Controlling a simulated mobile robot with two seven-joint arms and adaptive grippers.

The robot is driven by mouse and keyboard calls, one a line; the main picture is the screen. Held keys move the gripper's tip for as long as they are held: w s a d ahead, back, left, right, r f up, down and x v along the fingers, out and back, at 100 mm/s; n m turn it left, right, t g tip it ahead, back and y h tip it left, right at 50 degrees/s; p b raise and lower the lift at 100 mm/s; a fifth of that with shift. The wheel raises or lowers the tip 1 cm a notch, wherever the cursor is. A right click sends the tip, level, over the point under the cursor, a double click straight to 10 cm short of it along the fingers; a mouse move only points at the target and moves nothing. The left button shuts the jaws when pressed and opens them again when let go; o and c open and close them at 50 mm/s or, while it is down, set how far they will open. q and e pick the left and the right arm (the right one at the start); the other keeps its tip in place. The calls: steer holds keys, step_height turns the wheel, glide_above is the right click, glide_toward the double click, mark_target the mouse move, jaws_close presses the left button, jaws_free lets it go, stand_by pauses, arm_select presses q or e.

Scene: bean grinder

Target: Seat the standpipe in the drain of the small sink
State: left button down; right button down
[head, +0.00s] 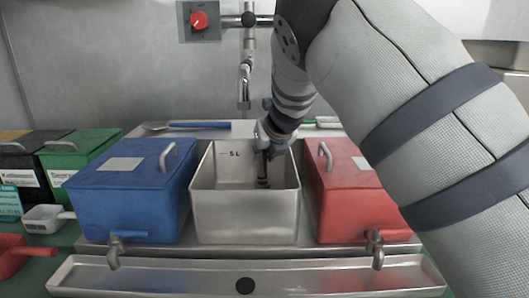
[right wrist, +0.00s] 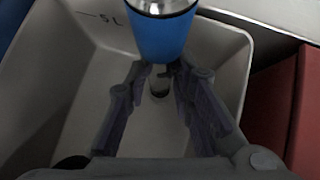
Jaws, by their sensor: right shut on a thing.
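The small steel sink (head: 244,215), marked 5 L, stands between a blue box and a red box. My right gripper (head: 264,153) reaches down into it, right of its middle. It is shut on the standpipe, whose dark lower part (head: 263,176) hangs roughly upright below the fingers. In the right wrist view, the standpipe's blue body with a silver top (right wrist: 162,35) shows at the fingertips (right wrist: 162,72). A small dark round shape shows just below it; I cannot tell if this is its lower end or the drain. The front wall hides the sink floor. My left gripper is not in view.
The blue box (head: 130,195) and red box (head: 355,200) stand close on both sides, each with a tap in front. A faucet (head: 244,85) hangs behind the sink. A long steel trough (head: 180,278) runs along the front. My right arm covers the right side.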

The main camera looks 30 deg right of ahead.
mark_target(264, 166)
steer(key=shift+f, duration=2)
steer(key=c, duration=1.3)
jaws_free()
steer(key=v, duration=1.2)
